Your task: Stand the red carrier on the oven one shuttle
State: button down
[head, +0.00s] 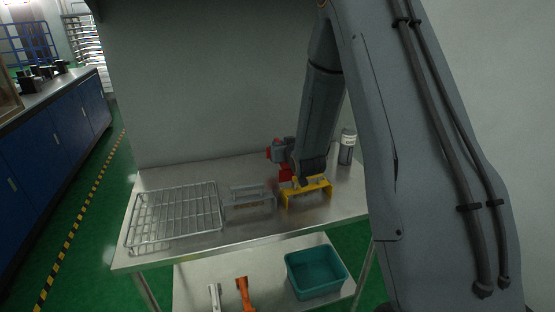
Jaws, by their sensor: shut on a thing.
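A red piece, which I take for the red carrier (286,173), shows just behind the yellow bracket-shaped stand (307,192) on the right half of the steel table. My arm reaches down there from the right, and its wrist covers much of this spot. My gripper (297,180) is small and partly hidden at the end of the wrist. It appears shut on the red carrier, close above or behind the yellow stand. I cannot tell whether the carrier touches the stand. A similar grey stand (250,199) is just left of the yellow one. No label for oven one is readable.
A wire rack (175,214) covers the left of the steel table (240,238). A dark canister (347,147) stands at the back right, near my arm. A wall rises behind. The lower shelf holds a teal bin (316,273), an orange tool (244,293) and a whitish tool (215,296).

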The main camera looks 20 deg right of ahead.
jog(key=shift+f+p, duration=0.65)
jog(key=shift+f, duration=1.65)
jog(key=shift+f, duration=0.2)
jog(key=c, duration=1.7)
grip_release()
jog(key=shift+r, duration=0.15)
